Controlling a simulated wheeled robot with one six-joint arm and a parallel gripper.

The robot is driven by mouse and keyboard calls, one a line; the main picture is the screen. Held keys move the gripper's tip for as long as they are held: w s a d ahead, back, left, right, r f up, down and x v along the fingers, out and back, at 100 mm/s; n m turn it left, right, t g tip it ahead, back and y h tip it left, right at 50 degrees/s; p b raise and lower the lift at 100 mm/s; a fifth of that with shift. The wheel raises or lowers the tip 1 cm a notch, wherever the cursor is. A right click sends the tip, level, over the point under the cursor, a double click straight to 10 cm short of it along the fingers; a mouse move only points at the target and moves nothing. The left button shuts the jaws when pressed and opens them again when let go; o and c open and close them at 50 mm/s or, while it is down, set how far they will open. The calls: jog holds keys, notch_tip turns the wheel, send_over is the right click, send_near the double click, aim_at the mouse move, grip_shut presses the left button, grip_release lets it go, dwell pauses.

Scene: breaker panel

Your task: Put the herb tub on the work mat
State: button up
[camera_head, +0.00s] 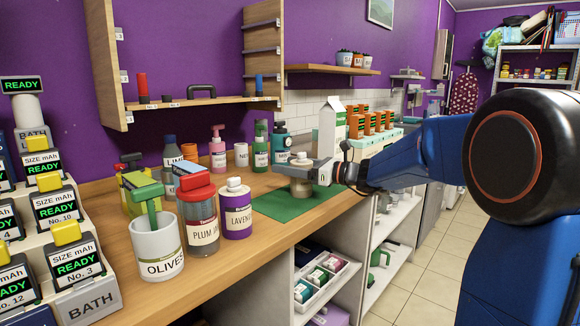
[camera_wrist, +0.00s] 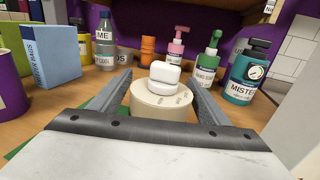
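A round beige tub with a white knobbed lid (camera_wrist: 158,106) sits between my fingers in the wrist view. I take it as the herb tub, but its lettering is too small to read. My gripper (camera_head: 303,167) appears shut on it, with one finger (camera_wrist: 118,92) against its left side and the other against its right. In the head view the tub (camera_head: 302,188) is upright over the green work mat (camera_head: 273,205) on the wooden counter. I cannot tell whether its base touches the mat. The gripper hides part of the tub.
Bottles, including a green-capped one (camera_head: 260,150), stand behind. A white carton (camera_head: 331,130) stands close behind my gripper.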

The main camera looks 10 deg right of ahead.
jog(key=shift+r, duration=0.2)
jog(key=v, duration=1.2)
jog(key=shift+d, duration=0.1)
